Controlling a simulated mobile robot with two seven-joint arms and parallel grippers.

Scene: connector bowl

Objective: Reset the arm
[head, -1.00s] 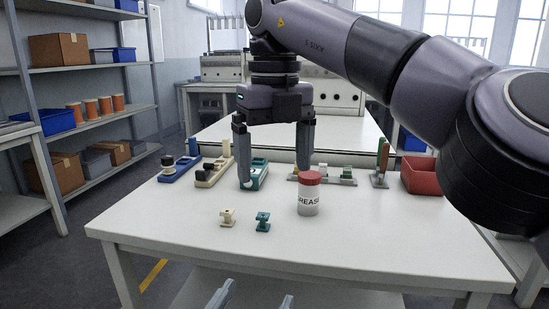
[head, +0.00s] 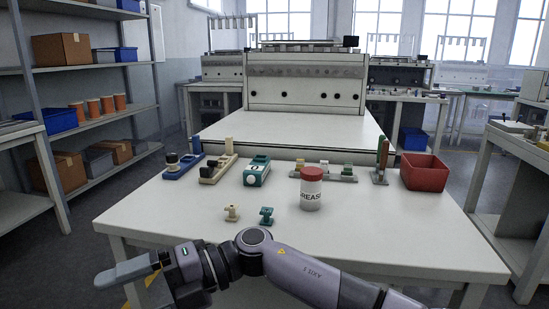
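My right arm comes in from the lower right and lies low across the table's front edge. Its gripper (head: 126,273) points left, in front of the table (head: 330,235) at its left corner. I see the fingers edge-on, so I cannot tell whether they are open or shut; nothing shows held. My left gripper is not in view. A cream connector piece (head: 232,213) and a teal connector piece (head: 266,216) stand on the table just beyond the arm. A white grease jar with a red lid (head: 311,190) stands upright to their right.
Along the table's back are a blue holder (head: 182,168), a cream holder (head: 218,170), a teal holder (head: 257,172), several small parts and a red bin (head: 425,172). A shelf rack (head: 95,67) stands left. The table's right front is clear.

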